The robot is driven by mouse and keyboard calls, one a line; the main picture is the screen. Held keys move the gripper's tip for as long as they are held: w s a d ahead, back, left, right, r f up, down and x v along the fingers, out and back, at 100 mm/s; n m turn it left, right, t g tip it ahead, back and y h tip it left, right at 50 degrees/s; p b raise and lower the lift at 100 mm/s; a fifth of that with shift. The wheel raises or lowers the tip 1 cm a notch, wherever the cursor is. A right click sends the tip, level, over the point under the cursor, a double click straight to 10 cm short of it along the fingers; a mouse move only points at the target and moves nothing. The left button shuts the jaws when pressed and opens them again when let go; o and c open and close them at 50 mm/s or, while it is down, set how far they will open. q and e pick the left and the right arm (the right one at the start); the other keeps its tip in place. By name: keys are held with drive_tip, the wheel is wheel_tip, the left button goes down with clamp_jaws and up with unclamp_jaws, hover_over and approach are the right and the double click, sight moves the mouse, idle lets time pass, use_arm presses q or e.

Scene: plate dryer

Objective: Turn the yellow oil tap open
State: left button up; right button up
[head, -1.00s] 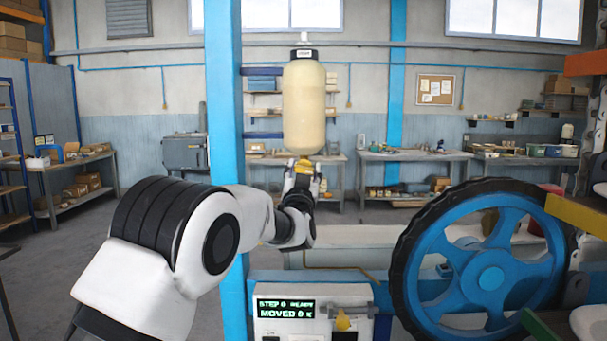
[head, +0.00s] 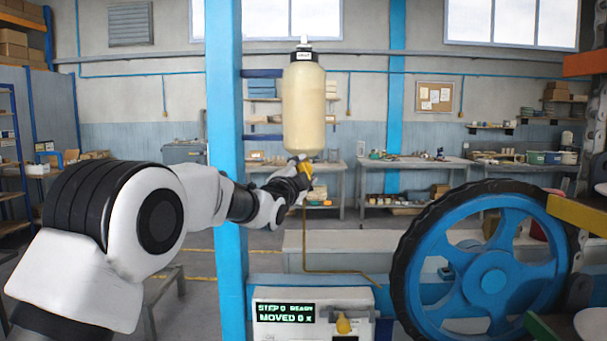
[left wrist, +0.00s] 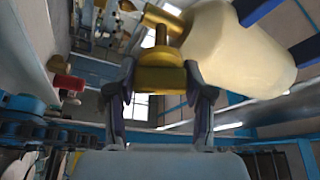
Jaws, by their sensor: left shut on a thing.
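The yellow oil tap (head: 306,164) sits at the bottom of a cream oil bottle (head: 304,108) that hangs upright beside the blue post. My left gripper (head: 302,170) reaches up to it from the lower left. In the left wrist view, the two fingers (left wrist: 158,88) close on either side of the tap's yellow handle (left wrist: 157,80), and the bottle (left wrist: 235,45) is above right. The tap's stem and spout run up behind the handle. In the head view the fingers hide part of the tap. My right gripper is not in view.
The blue post (head: 225,130) stands close to my left arm. A large blue wheel with a black tyre (head: 490,280) fills the lower right. Below the bottle are a thin brown pipe (head: 304,240) and a panel (head: 315,298) reading "STEP 0 READY, MOVED 0". A small yellow knob (head: 343,325) is on that panel.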

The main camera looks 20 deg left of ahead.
use_arm(q)
drive_tip(key=m+g, duration=0.2)
drive_tip(key=m, duration=0.3)
drive_tip(key=shift+f, duration=0.1)
idle(0.6)
drive_tip(key=o, duration=1.2)
drive_tip(key=shift+c, duration=0.2)
drive_tip(key=shift+d, duration=0.1)
drive_tip(key=s+a, duration=0.1)
drive_tip(key=s, duration=1.1)
drive_tip(key=shift+a+m+h, duration=0.2)
drive_tip(key=shift+m+h, duration=0.1)
drive_tip(key=shift+h, duration=0.1)
drive_tip(key=shift+w, duration=0.1)
